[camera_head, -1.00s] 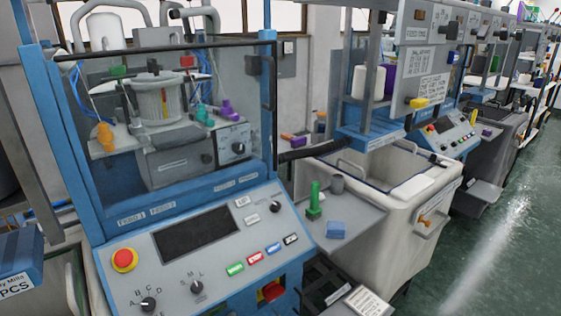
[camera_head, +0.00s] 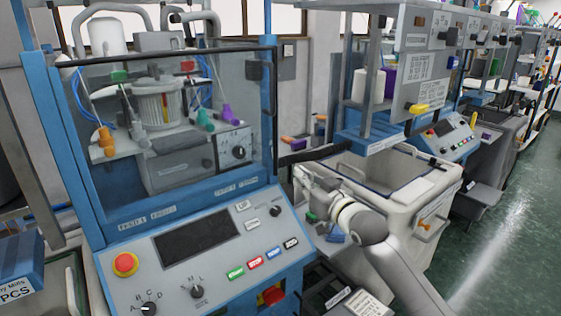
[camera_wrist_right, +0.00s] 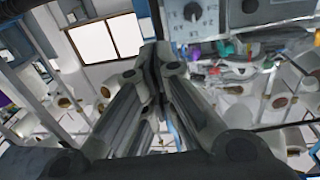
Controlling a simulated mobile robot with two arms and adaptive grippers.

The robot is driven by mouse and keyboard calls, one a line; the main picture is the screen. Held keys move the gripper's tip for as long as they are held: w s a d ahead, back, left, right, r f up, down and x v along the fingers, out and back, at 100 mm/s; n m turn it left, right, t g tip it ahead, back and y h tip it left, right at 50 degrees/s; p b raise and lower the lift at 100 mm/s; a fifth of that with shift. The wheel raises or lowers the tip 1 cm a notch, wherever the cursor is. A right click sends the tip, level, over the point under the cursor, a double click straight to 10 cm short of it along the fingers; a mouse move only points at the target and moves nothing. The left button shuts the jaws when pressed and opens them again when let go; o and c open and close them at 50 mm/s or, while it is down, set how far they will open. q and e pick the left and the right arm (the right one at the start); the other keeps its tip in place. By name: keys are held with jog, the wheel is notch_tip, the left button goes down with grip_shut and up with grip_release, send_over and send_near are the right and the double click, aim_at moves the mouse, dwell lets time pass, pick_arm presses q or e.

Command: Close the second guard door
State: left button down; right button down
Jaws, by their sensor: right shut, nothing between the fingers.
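A clear guard door (camera_head: 172,130) with a dark frame stands across the front of the nearest blue knitting machine. Its dark upright handle (camera_head: 272,85) is at the right side. The door looks shut or nearly so; a small gap cannot be told. I cannot tell which door counts as the second one. My right gripper (camera_head: 303,176) is to the right of this machine, below and apart from the handle. In the right wrist view its fingers (camera_wrist_right: 155,58) are together and empty, with a dial box (camera_wrist_right: 196,14) beyond. My left gripper is not in view.
The control panel (camera_head: 205,250) with a red stop button (camera_head: 125,264) slopes below the door. A dark bar (camera_head: 315,153) runs just above my gripper. The green aisle floor (camera_head: 510,230) is clear at right.

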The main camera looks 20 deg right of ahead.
aim_at(276, 159)
jog(key=p+x, duration=0.3)
jog(key=x, duration=0.7)
jog(key=shift+w, duration=0.4)
